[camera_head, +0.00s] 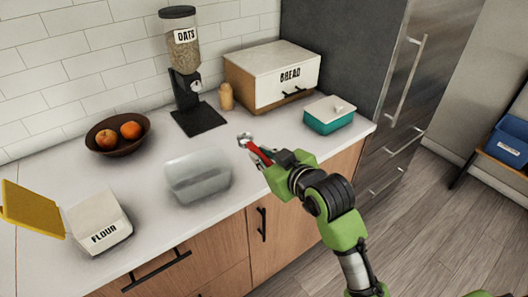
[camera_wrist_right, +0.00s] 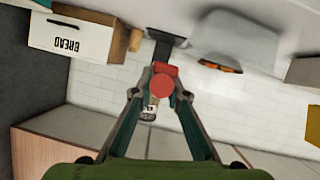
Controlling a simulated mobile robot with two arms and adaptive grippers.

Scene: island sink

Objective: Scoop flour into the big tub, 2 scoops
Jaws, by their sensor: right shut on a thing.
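My right gripper (camera_head: 262,157) is shut on a scoop, above the counter and right of the clear tub. The scoop has a red handle (camera_head: 259,152) and a small metal head (camera_head: 244,139) pointing up-left; I cannot tell whether it holds anything. The red handle (camera_wrist_right: 162,84) also shows between the fingers (camera_wrist_right: 160,76) in the right wrist view. The big clear tub (camera_head: 197,177) stands mid-counter with no visible flour. My left gripper is not in view.
A teal container (camera_head: 330,115) is at the right. The counter (camera_head: 150,205) is bare between flour bin and tub.

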